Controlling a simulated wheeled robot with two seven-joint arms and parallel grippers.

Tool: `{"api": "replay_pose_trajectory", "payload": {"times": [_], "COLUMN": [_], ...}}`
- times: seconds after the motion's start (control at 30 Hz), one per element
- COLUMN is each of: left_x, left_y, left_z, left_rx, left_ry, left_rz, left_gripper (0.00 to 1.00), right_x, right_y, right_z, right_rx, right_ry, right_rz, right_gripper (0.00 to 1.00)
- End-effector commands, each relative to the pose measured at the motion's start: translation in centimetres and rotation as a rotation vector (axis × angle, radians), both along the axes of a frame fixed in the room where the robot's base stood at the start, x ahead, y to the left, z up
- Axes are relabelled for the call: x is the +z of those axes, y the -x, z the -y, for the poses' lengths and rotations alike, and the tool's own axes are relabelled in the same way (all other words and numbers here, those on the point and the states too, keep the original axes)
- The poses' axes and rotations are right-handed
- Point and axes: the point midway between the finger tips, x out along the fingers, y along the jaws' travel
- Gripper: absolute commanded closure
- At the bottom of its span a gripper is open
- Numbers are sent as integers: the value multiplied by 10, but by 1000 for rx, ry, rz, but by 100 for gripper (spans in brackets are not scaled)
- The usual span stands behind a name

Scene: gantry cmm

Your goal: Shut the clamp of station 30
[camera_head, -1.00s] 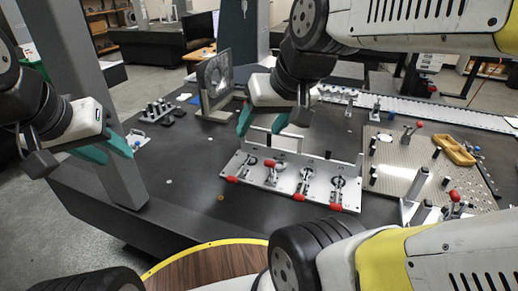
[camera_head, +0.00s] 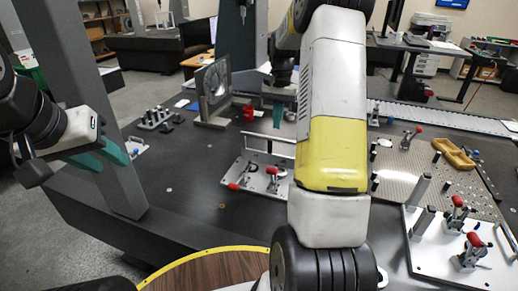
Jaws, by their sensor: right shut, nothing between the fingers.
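A light metal clamp plate (camera_head: 228,180) stands on the dark table in the middle. Two toggle clamps with red handles show on it, a left clamp (camera_head: 240,180) and one beside it (camera_head: 273,180). The rest of the plate is hidden behind my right arm. No station number is readable, so I cannot tell which clamp is station 30. My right gripper (camera_head: 277,116) is shut and empty, above and behind the plate, apart from the clamps. My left gripper (camera_head: 105,157) has its teal fingers apart, empty, near the grey column at the left, away from the plate.
A white plate with red-handled clamps (camera_head: 440,262) lies at the lower right. Behind it is a perforated plate (camera_head: 405,160) with a yellow tray (camera_head: 453,154). A grey column (camera_head: 90,90) rises at the left. The front left tabletop is clear.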

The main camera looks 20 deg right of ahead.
Motion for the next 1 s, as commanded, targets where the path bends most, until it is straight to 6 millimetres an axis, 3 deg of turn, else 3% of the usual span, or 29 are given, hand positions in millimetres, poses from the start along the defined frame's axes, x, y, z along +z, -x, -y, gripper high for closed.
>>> {"api": "replay_pose_trajectory", "payload": {"times": [0.33, 0.7, 1.0], "left_x": [0, 0, 0], "left_y": [0, 0, 0], "left_z": [0, 0, 0], "left_rx": [0, 0, 0], "left_ry": [0, 0, 0], "left_rz": [0, 0, 0], "left_gripper": [64, 64, 64], "right_x": [-38, -116, -138], "right_y": [-4, 3, 24], "right_z": [7, 1, -15], "right_rx": [-27, -26, -24], "right_ry": [1, 0, 2], "right_rz": [-30, -31, -27], "right_gripper": [100, 100, 100]}}
